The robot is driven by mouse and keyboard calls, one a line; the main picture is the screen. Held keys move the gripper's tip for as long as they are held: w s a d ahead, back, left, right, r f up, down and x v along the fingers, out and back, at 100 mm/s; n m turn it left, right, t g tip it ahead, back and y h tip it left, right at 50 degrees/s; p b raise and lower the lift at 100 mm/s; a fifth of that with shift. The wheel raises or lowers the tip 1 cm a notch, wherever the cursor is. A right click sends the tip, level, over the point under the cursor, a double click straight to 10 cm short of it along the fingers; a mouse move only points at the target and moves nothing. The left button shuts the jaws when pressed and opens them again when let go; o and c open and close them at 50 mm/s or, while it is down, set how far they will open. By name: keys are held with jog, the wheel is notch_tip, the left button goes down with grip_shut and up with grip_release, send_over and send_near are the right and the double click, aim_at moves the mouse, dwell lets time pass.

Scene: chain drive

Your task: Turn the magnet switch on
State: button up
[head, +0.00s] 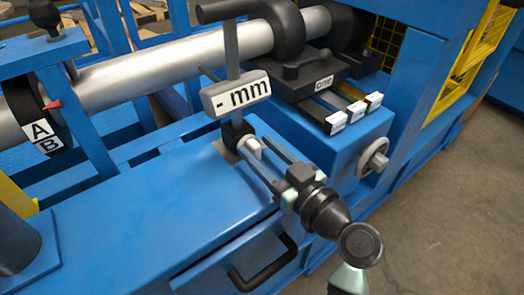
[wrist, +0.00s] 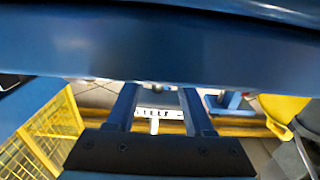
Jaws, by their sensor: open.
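The measuring stand has a grey display reading "- mm" (head: 236,92) on an upright post. Its small dark base (head: 236,131) stands on the blue machine bed, with a light silver round knob (head: 249,146) on its near side, apparently the magnet switch. My gripper (head: 257,146) reaches in from the lower right, open, with its fingertips at the knob. I cannot tell whether they touch it. The open fingers (wrist: 158,92) also show in the wrist view, with a small round end between their tips; the switch's setting cannot be read.
A silver shaft (head: 150,70) runs behind the stand, with an "A/B" marked collar (head: 42,135) at left. A black clamp block (head: 318,75) and a grey handwheel (head: 373,158) are at right. A black handle (head: 262,272) sits on the bed's front.

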grip_shut()
